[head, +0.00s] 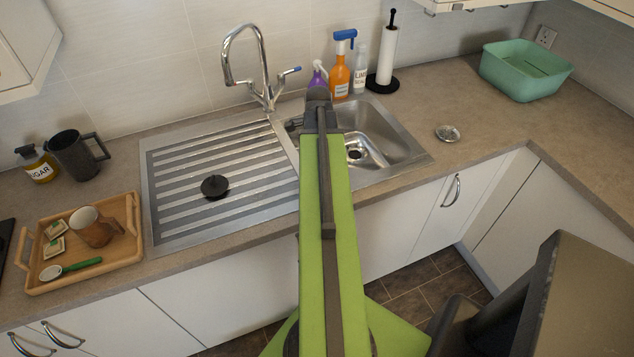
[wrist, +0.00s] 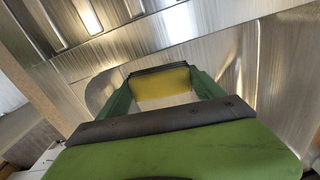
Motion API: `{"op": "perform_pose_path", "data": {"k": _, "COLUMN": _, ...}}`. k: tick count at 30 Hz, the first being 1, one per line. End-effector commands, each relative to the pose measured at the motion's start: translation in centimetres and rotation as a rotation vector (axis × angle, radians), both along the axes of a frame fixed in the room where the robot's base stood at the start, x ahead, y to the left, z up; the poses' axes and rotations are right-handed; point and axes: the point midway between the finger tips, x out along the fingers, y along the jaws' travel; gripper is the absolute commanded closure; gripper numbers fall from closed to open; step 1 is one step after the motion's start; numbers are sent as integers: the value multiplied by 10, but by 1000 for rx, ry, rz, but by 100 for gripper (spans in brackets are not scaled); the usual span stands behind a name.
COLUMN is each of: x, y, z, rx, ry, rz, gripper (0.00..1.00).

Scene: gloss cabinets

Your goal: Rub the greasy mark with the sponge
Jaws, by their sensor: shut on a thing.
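My gripper (wrist: 163,82) is shut on a yellow sponge (wrist: 162,90) in the wrist view, with a green finger on either side of it. The sponge is over the steel of the sink (wrist: 220,50); I cannot tell if it touches the metal. In the head view my gripper (head: 318,98) is over the left part of the sink basin (head: 385,125), and my arm hides the sponge.
A tap (head: 264,90) stands behind my gripper's left. A purple bottle (head: 318,74), an orange spray bottle (head: 340,78) and a paper roll (head: 387,58) stand behind the sink. The right counter holds a green tub (head: 520,80).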

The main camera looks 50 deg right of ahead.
Motion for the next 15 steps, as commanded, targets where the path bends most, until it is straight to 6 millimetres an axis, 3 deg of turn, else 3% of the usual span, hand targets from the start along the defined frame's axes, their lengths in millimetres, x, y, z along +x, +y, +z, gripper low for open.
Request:
{"op": "perform_pose_path", "data": {"k": 1, "x": 0, "y": 0, "z": -20, "rx": 0, "ry": 0, "rz": 0, "gripper": 56}}
{"op": "perform_pose_path", "data": {"k": 3, "x": 0, "y": 0, "z": -30, "rx": 0, "ry": 0, "rz": 0, "gripper": 56}}
{"op": "perform_pose_path", "data": {"k": 15, "x": 0, "y": 0, "z": -36, "rx": 0, "ry": 0, "rz": 0, "gripper": 56}}
